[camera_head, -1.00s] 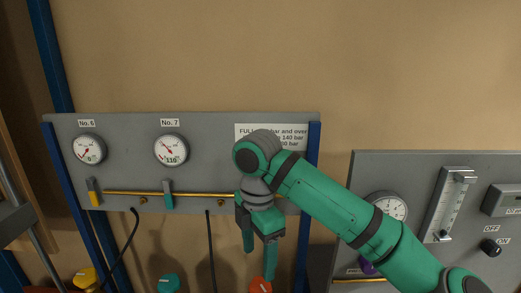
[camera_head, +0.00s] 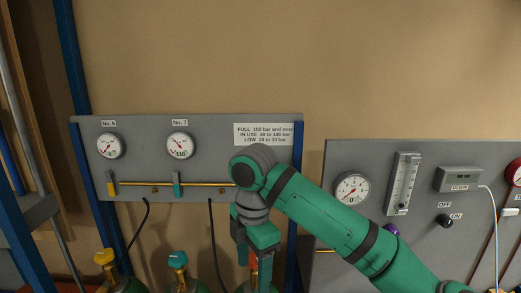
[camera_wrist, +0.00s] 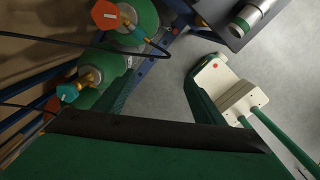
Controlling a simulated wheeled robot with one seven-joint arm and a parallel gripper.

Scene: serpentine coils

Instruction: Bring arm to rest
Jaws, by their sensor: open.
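My green arm reaches up from the lower right in the head view and bends at a grey wrist joint. My gripper (camera_head: 258,262) hangs below it, pointing down, with its fingers apart and nothing seen between them. It is in front of the right end of the grey gauge panel (camera_head: 215,160) and hides part of it. I cannot tell how far it is from the panel. In the wrist view the lower part is filled by a green and black body.
Gauges No. 6 (camera_head: 110,146) and No. 7 (camera_head: 180,146) sit above a brass pipe (camera_head: 140,184). Cylinders with yellow (camera_head: 105,256) and teal (camera_head: 178,258) valve tops stand below. A second panel (camera_head: 420,230) is at right. Grey floor (camera_wrist: 170,90) shows in the wrist view.

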